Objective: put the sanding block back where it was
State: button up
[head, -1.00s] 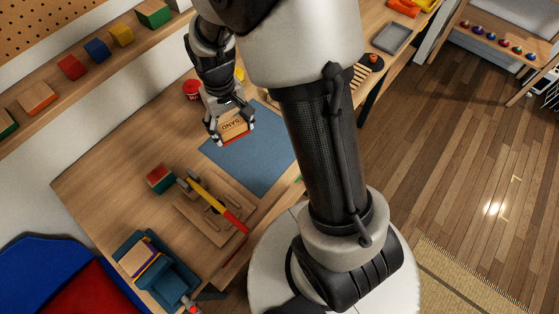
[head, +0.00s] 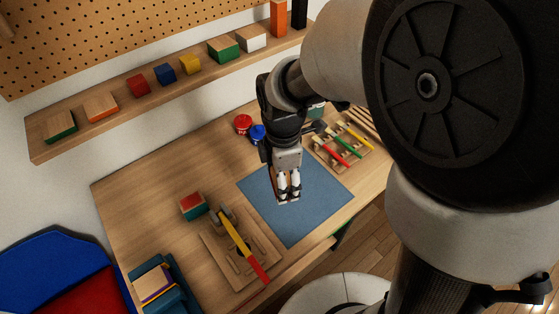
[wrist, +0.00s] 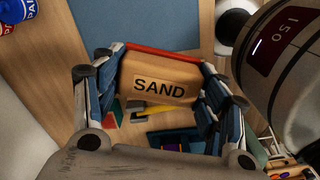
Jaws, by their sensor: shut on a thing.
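The sanding block (wrist: 158,78) is a tan block marked SAND with a red edge, seen in the wrist view. It lies between the two fingers of my gripper (wrist: 160,95), which is shut on it. In the head view, my gripper (head: 288,194) points down above the blue mat (head: 310,215) on the workbench. There the block is almost wholly hidden by the fingers. I cannot tell how high it is above the mat.
A wall shelf (head: 150,97) at the back holds several coloured blocks. A hammer (head: 240,242) lies on a wooden rack left of the mat, by a red-topped block (head: 192,206). Red (head: 243,124) and blue (head: 257,133) cans stand behind. A tool rack (head: 340,145) is right.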

aim_at(282, 217)
notch_tip(282, 217, down, 18)
jog(key=b, duration=0.5)
jog(key=shift+r+b, duration=0.2)
jog(key=shift+b, duration=0.2)
jog(key=shift+f, duration=0.2)
jog(key=o, duration=1)
